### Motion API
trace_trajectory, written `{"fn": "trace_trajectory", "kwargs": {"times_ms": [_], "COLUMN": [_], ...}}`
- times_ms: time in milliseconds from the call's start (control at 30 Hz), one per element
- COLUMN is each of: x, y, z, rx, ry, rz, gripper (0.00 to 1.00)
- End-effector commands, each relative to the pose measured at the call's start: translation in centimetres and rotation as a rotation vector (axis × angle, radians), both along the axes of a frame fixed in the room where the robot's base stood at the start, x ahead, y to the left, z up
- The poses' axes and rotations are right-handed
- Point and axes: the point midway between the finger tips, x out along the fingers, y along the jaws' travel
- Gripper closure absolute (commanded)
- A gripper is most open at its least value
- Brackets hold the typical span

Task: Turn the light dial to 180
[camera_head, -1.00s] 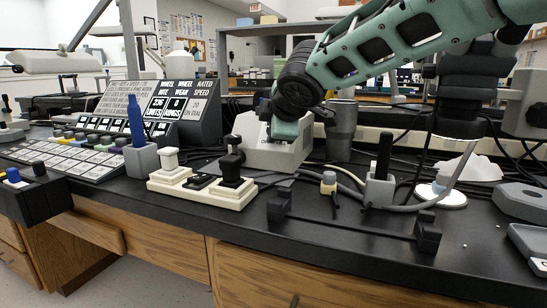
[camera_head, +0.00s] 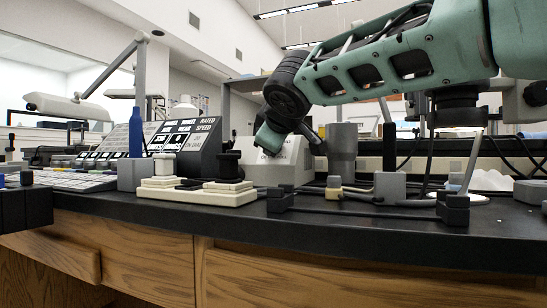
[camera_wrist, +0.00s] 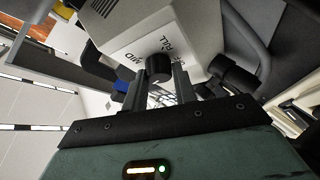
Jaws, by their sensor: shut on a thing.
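The light dial (camera_wrist: 158,66) is a black round knob on a white panel with printed labels, seen upside down in the wrist view. "FULL" and "MID" seem to be among the labels. The panel belongs to a light grey sloped box (camera_head: 290,168) on the bench in the head view. My gripper (camera_wrist: 161,82) has a dark finger on each side of the knob and is shut on it. In the head view, my wrist reaches down to the box and hides the dial and fingertips. The dial's pointer and exact setting cannot be read.
A cream base with black and white knobs (camera_head: 210,196) stands left of the box. A grey cylinder (camera_head: 342,150) is close on its right. A blue bottle-shaped thing (camera_head: 136,135) and labelled console (camera_head: 190,143) stand farther left. Cables and small grey blocks lie at right.

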Motion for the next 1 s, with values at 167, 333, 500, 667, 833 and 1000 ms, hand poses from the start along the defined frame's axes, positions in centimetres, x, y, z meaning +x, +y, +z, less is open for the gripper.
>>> {"fn": "trace_trajectory", "kwargs": {"times_ms": [167,333,500,667,833,1000], "x": [-0.01,0.00,0.00,0.01,0.01,-0.15], "y": [0.14,0.13,0.12,0.12,0.08,0.03], "z": [-0.24,-0.14,-0.11,-0.10,-0.06,0.08], "rx": [0.017,0.021,0.021,0.021,0.021,0.021], "ry": [-0.005,-0.006,-0.007,-0.007,-0.007,-0.008], "rz": [-0.012,-0.016,-0.015,-0.015,-0.016,-0.017], "gripper": [0.95,0.95,0.95,0.56,0.50,0.50]}}
